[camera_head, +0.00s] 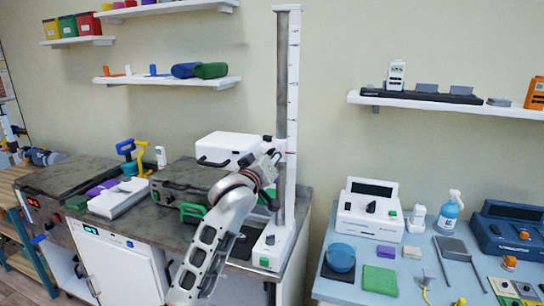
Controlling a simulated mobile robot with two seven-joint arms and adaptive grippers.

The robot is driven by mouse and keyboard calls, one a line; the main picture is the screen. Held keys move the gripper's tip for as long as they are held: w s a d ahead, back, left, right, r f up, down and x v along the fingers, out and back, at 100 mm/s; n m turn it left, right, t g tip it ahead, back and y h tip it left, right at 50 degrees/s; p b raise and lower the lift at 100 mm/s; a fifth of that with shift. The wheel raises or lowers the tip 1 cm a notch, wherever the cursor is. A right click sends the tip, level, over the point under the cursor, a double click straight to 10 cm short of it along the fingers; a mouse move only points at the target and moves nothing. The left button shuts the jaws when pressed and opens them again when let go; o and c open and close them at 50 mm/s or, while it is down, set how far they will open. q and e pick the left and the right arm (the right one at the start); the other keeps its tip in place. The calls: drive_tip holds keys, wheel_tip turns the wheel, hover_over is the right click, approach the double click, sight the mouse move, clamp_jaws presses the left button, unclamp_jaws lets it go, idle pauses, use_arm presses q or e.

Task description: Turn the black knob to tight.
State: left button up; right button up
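A tall grey column with a white scale (293,75) stands on the back counter, on a white base (273,250). A small black knob-like part (270,240) shows on the base front. Another small dark part shows at the column beside the white box (230,146). I cannot tell which is the task's knob, and no tight marking is readable. My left gripper (272,160) is at the column, just right of the white box, at its height. Its fingers overlap the column and are too small to tell open or shut. My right gripper is not in view.
The grey counter (150,225) holds a dark case (182,180) with a green handle and a white device (118,197). A blue table (405,275) at right carries a white console (368,210) with a black dial, a spray bottle and small blocks. Wall shelves hang above.

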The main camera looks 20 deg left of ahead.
use_arm(q)
drive_tip(key=m, duration=0.5)
drive_tip(key=shift+m, duration=0.4)
drive_tip(key=m, duration=1.2)
drive_tip(key=shift+m, duration=0.3)
drive_tip(key=m, duration=0.5)
drive_tip(key=shift+d+f+m, duration=0.1)
drive_tip(key=shift+m, duration=0.2)
drive_tip(key=o, duration=1.1)
